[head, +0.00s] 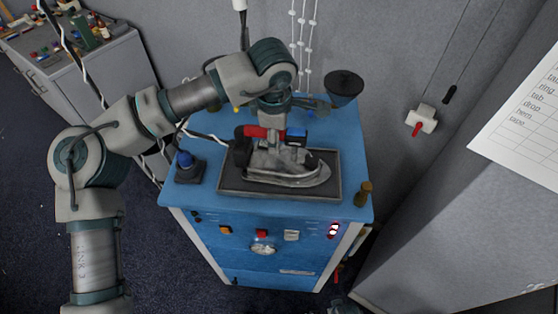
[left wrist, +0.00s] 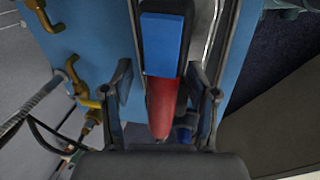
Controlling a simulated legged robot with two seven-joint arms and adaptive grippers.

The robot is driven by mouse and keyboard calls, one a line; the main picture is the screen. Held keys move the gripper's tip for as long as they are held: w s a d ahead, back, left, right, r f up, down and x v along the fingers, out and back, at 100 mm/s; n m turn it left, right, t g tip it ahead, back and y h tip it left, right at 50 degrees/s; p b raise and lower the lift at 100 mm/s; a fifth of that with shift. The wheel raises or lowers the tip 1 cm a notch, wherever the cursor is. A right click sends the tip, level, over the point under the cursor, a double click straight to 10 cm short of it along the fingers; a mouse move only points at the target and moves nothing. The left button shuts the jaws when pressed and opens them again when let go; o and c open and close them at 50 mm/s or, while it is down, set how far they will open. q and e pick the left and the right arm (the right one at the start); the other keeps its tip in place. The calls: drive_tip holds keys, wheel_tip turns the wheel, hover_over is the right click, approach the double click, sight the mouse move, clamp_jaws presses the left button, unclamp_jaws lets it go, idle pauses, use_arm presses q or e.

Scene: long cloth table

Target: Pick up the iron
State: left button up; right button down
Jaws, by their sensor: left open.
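The iron (head: 292,172) rests on a dark rectangular tray (head: 230,190) on top of a blue cabinet. It has a grey metal body, and a red handle with a blue part shows above it. My left gripper (head: 271,132) comes down over the handle from above. In the left wrist view the red handle (left wrist: 162,105) and blue part (left wrist: 162,45) lie between the two spread fingers of my left gripper (left wrist: 163,92). Gaps show beside the handle, so the gripper is open around it. My right gripper is not in view.
A wall is behind. A grey surface with a paper sheet (head: 525,125) is at right. Cluttered grey cabinets (head: 90,75) are at left.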

use_arm(q)
drive_tip(key=shift+d, duration=0.5)
drive_tip(key=shift+s+a, duration=0.1)
drive_tip(key=shift+a, duration=0.25)
drive_tip(key=c, duration=0.6)
drive_tip(key=shift+a, duration=0.6)
clamp_jaws()
drive_tip(key=shift+d, duration=0.25)
drive_tip(key=shift+d+r, duration=0.1)
drive_tip(key=shift+r, duration=0.05)
